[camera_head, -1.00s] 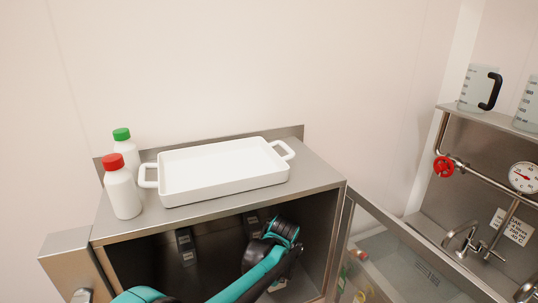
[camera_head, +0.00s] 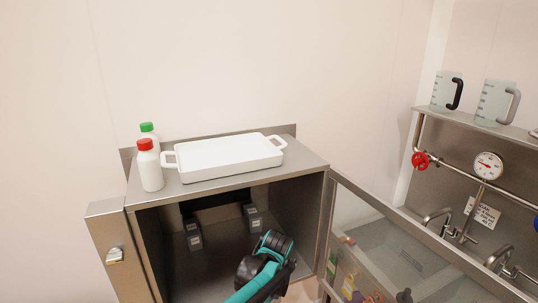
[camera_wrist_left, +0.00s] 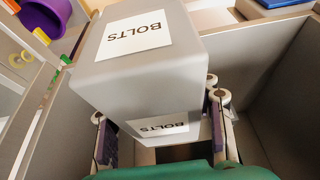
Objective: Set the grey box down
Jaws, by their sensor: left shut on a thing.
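In the left wrist view a grey box (camera_wrist_left: 150,75) with white BOLTS labels fills the middle, tilted in the picture. My left gripper (camera_wrist_left: 162,132) is shut on it, with a finger and purple pad on either side of its near end. The box's underside and what lies below it are hidden. In the head view a teal and black arm part of mine (camera_head: 265,265) is in front of the open steel cabinet (camera_head: 240,180). The box does not show there. My right gripper is not in view.
Grey walls (camera_wrist_left: 285,110) stand around the gripper in the wrist view, with a purple container (camera_wrist_left: 45,15) at upper left. A white tray (camera_head: 228,158) and two bottles (camera_head: 150,170) stand on the cabinet. Its glass door (camera_head: 420,245) stands open at right, by a sink wall.

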